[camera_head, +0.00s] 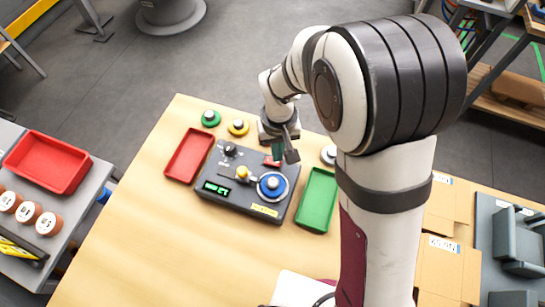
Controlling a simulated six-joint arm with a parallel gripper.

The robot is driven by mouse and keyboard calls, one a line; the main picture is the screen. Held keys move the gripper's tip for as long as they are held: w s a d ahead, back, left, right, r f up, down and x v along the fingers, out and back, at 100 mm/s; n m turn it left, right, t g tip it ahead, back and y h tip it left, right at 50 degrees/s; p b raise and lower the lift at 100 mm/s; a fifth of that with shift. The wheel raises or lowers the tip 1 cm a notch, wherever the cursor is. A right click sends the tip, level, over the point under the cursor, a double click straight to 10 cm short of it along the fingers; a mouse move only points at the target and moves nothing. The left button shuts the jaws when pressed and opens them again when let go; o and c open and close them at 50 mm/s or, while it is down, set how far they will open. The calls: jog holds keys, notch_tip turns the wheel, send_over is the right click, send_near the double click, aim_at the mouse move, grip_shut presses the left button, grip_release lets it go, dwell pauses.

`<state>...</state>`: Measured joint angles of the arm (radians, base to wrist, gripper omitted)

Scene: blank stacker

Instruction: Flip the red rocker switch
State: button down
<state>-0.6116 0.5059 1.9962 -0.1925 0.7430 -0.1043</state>
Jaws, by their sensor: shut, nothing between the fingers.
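The dark control panel (232,193) lies on the wooden table. The red rocker switch (273,161) shows as a small red patch near the panel's far right corner, partly hidden by my gripper. My gripper (287,159) is shut and empty, right at the rocker; I cannot tell whether it touches it. The rocker's tilt is too small to make out.
A red tray (190,155) lies left of the panel and a green tray (318,200) right of it. Green (210,118) and yellow (238,127) round pieces sit behind the panel. The table (150,230) is clear at the front left. Cardboard boxes (447,265) are at the right.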

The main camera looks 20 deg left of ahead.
aim_at(280, 163)
jog(key=shift+f, duration=0.9)
dwell(0.5)
jog(key=shift+r, duration=3.5)
jog(key=s+d+r+m, duration=0.4)
jog(key=d+r, duration=0.3)
jog(key=d, duration=0.3)
jog(key=s+d+r+m+y, duration=0.1)
jog(key=s+d+r+m, duration=0.1)
jog(key=s+d+m, duration=0.5)
jog(key=s, duration=0.6)
jog(key=shift+d+m+y, duration=0.2)
jog(key=shift+m+y, duration=0.1)
jog(key=shift+y, duration=0.1)
